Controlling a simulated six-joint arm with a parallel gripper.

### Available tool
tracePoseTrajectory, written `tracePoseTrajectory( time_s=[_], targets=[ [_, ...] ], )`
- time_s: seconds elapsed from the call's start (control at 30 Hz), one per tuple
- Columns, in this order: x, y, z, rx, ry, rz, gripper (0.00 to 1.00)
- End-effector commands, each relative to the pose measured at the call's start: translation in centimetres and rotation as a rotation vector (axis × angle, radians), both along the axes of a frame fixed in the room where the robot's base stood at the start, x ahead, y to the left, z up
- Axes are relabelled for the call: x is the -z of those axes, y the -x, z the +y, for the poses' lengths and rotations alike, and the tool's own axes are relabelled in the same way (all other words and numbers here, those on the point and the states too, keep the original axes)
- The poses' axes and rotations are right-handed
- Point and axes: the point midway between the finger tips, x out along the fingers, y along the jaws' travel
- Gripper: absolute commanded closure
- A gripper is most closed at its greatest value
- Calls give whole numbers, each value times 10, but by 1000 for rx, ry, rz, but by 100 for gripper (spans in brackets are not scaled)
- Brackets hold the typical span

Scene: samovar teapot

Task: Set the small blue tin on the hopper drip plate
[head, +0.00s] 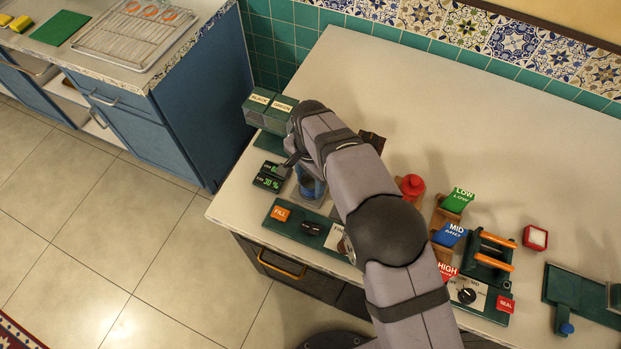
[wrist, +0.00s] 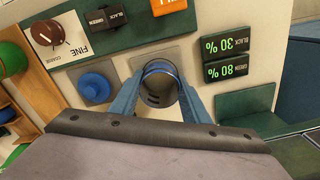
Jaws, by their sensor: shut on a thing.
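My gripper (head: 303,178) is at the left part of the counter, below the hopper with BLACK and GREEN labels (head: 270,109). In the wrist view its two fingers (wrist: 161,86) are shut on the small blue tin (wrist: 159,76), one on each side. The tin has a blue rim and a dark inside, and its open top faces the camera. In the head view the tin (head: 310,188) is partly hidden by my gripper. A grey square plate (wrist: 175,54) lies under the tin; I cannot tell whether they touch.
A display panel reading 30 % and 80 % (wrist: 226,56) lies beside the plate. The FILL panel (head: 284,217) is in front. A round blue piece (wrist: 95,87) sits on another grey plate. A red canister (head: 411,186) stands right of my arm.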

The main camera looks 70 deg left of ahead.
Motion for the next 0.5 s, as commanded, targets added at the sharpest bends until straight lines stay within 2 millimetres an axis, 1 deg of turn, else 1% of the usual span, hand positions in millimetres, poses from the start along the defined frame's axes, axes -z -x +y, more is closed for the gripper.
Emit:
tracePoseTrajectory(
  time_s=[0.23,0.37,0.4,0.43,0.47,0.5],
  targets=[
    [0,0,1,0,-1,-1,80],
    [4,0,0,0,-1,-1,80],
    [3,0,0,0,-1,-1,51],
    [3,0,0,0,-1,-1,44],
    [3,0,0,0,-1,-1,39],
    [3,0,0,0,-1,-1,39]
  ],
)
